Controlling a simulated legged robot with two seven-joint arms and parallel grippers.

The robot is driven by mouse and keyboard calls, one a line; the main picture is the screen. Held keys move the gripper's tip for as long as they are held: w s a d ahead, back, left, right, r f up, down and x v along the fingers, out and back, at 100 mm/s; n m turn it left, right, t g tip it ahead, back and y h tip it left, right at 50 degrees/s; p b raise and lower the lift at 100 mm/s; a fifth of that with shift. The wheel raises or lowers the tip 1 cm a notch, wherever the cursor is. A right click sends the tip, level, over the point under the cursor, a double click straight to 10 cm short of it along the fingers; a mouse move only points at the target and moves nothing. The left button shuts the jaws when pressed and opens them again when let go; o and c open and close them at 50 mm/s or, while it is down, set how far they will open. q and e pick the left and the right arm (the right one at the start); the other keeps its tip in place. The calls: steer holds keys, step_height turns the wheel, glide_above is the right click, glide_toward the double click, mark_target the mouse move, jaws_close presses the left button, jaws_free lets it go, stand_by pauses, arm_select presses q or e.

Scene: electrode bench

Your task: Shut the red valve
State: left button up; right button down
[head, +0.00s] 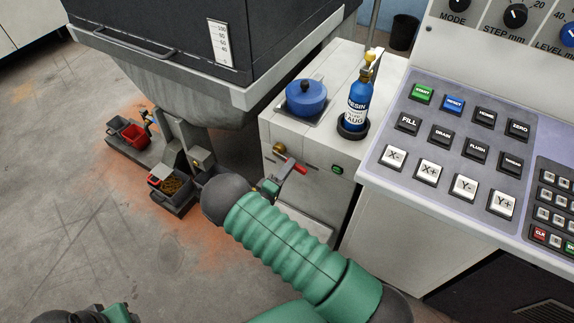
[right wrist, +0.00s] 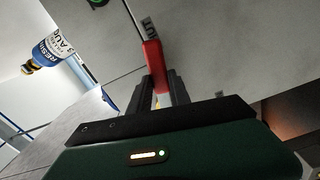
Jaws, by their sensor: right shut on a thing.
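The red valve (head: 293,163) is a red lever with a brass-coloured fitting at its upper left, on the front of the white cabinet. My right gripper (head: 278,181) is at the lever, partly hidden behind my own forearm in the head view. In the right wrist view, the red lever (right wrist: 153,62) stands between the two dark fingers (right wrist: 160,88), which are shut on it.
The white cabinet (head: 338,95) bears a blue pot (head: 306,100) and a blue resin bottle (head: 357,103). A green indicator (head: 337,169) sits right of the valve. The button panel (head: 450,150) is at the right.

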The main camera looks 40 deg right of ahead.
steer(key=shift+a+r+n+p, duration=0.25)
steer(key=shift+n+p, duration=0.15)
steer(key=shift+n, duration=0.3)
steer(key=shift+w, duration=0.1)
steer(key=c, duration=1.6)
jaws_free()
steer(key=o, duration=0.4)
steer(key=shift+r, duration=0.1)
steer(key=shift+d, duration=0.1)
